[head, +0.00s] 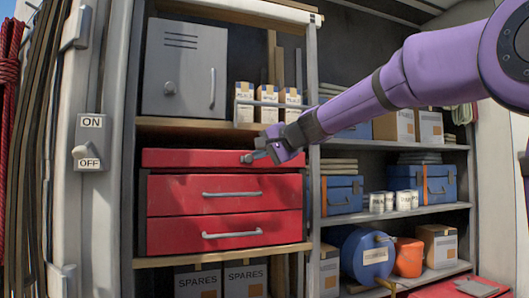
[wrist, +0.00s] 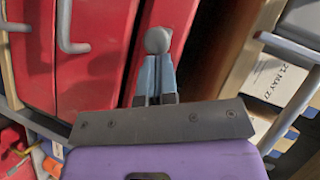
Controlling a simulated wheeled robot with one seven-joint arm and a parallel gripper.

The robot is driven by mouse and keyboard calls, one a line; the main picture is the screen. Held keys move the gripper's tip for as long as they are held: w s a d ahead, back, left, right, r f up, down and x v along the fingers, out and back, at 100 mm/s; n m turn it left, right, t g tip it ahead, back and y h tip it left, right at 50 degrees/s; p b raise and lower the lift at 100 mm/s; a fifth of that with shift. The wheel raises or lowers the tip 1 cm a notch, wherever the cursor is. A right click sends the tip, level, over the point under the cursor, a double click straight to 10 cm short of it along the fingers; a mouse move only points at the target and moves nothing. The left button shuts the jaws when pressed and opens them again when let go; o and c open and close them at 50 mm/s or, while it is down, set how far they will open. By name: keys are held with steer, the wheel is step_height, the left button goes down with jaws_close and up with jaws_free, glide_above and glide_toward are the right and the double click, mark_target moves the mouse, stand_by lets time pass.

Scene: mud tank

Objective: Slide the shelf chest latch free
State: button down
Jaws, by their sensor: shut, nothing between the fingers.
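The red shelf chest (head: 180,158) has a lid section above two drawers with grey bar handles; it also shows in the wrist view (wrist: 100,60). A grey, round-ended latch (head: 247,158) sits on the front of the lid section. In the wrist view the latch (wrist: 158,40) stands just beyond my fingertips. My gripper (head: 263,152) is at the lid's right part, beside the latch. Its two blue-grey fingers (wrist: 156,92) are together with nothing between them. Whether they touch the latch I cannot tell.
A grey locker (head: 185,68) and several small labelled boxes (head: 267,102) stand on the shelf above. A shelf post (head: 313,180) runs just right of the chest. An ON/OFF switch (head: 89,145) is on the left wall.

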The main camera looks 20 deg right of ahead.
steer(key=shift+a, duration=2.25)
steer(key=w+d+r+v, duration=0.1)
steer(key=d+v, duration=0.1)
steer(key=v, duration=1.1)
steer(key=shift+w, duration=0.3)
steer(key=shift+d, duration=0.1)
